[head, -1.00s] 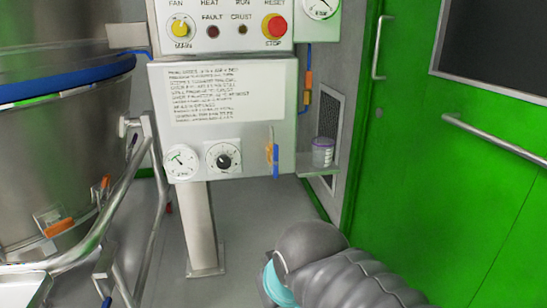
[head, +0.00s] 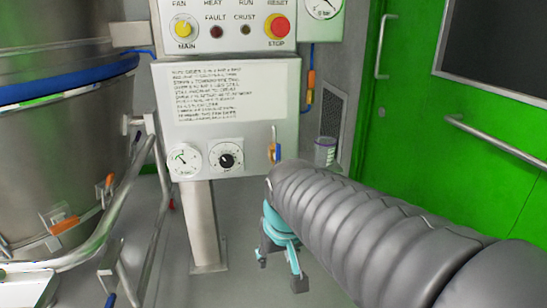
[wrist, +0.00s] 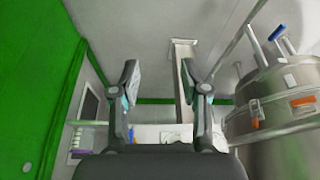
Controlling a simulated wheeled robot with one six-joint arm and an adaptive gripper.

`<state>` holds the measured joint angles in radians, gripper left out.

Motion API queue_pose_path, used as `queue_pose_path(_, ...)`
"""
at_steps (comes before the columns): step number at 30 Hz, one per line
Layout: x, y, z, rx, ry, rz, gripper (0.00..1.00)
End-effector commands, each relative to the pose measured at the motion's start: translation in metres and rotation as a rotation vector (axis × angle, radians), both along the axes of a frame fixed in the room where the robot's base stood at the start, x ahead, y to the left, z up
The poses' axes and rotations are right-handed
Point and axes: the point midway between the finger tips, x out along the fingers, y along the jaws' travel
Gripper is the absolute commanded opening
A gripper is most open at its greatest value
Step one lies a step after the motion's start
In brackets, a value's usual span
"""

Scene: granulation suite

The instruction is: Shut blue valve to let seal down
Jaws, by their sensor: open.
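The blue valve (head: 278,152) is a small blue lever with an orange part beside it, at the lower right of the grey control box (head: 225,75) in the head view. The lever points roughly up and down. My gripper (head: 281,266) hangs below and in front of the box, apart from the valve, with teal and grey fingers spread and nothing between them. The wrist view shows the open fingers (wrist: 160,82) with the box upside down behind and below them. A blue seal band (head: 70,82) rings the steel vessel at left.
A gauge (head: 184,161) and a black knob (head: 227,158) sit left of the valve. A lidded tub (head: 324,152) stands right of it. The box's post (head: 203,225) and the vessel's tube frame (head: 140,195) are close. A green door (head: 450,150) is at right.

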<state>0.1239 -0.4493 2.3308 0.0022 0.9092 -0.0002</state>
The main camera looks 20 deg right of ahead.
Motion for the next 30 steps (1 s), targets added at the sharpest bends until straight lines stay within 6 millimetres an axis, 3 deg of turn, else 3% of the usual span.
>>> queue_pose_path(1,0.019,-0.009,0.009,0.002,0.012,-0.019,0.45)
queue_pose_path(8,0.101,-0.048,0.042,0.009,0.033,-0.08,0.45)
queue_pose_path(18,0.226,-0.12,0.094,0.008,0.015,-0.139,0.45)
queue_pose_path(22,0.254,-0.131,0.123,0.0,-0.02,-0.133,0.45)
queue_pose_path(27,0.261,-0.132,0.162,-0.012,-0.063,-0.12,0.45)
queue_pose_path(30,0.258,-0.131,0.159,-0.009,-0.041,-0.11,0.45)
